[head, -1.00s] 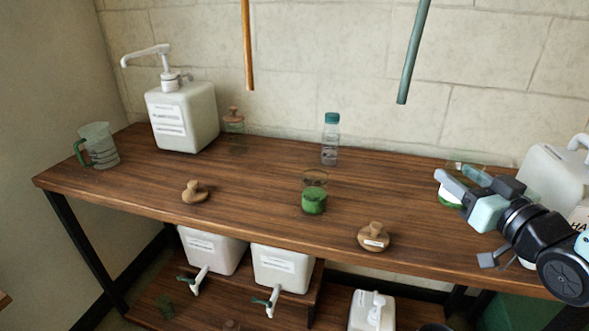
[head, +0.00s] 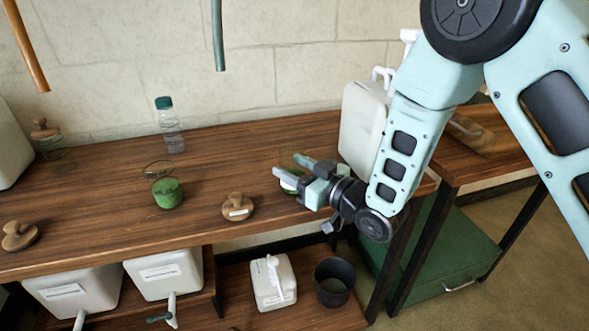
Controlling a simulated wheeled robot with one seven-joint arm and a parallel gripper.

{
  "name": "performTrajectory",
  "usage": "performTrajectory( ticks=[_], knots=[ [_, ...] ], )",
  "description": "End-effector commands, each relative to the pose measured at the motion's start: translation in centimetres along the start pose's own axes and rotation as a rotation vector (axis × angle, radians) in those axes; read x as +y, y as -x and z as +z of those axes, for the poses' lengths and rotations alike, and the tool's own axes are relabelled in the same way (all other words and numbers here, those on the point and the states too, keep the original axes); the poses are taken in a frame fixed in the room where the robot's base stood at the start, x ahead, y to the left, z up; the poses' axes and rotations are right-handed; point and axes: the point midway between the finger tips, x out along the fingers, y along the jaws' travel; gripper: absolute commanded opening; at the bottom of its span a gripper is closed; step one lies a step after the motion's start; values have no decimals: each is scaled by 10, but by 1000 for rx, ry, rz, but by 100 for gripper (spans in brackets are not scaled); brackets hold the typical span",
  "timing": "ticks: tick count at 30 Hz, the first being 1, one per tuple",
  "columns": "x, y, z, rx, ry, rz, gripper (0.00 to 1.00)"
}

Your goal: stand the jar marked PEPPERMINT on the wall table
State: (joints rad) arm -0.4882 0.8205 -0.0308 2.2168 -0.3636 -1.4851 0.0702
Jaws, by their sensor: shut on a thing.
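My gripper (head: 290,169) is at the right part of the long wooden table (head: 215,165). Another glass jar with green contents (head: 167,192) stands on the table to the left, apart from my gripper. A wooden stopper with a small label (head: 237,207) lies between the two jars; its lettering is too small to read.
A clear bottle with a teal cap (head: 170,125) stands near the wall. A second wooden table (head: 480,150) adjoins at right, above a green chest (head: 455,250). White jugs and a black bucket (head: 334,282) are below.

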Motion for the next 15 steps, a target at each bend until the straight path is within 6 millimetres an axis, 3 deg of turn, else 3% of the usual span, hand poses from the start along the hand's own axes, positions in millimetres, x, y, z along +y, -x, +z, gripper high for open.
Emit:
performTrajectory(
  ticks=[10, 11, 12, 13, 15],
  knots=[
    [0, 0, 3, 3, 1, 0, 17],
    [0, 0, 3, 1, 1, 0, 56],
    [0, 0, 2, 1, 1, 0, 67],
    [0, 0, 2, 1, 1, 0, 72],
    [0, 0, 2, 1, 1, 0, 72]
  ],
)
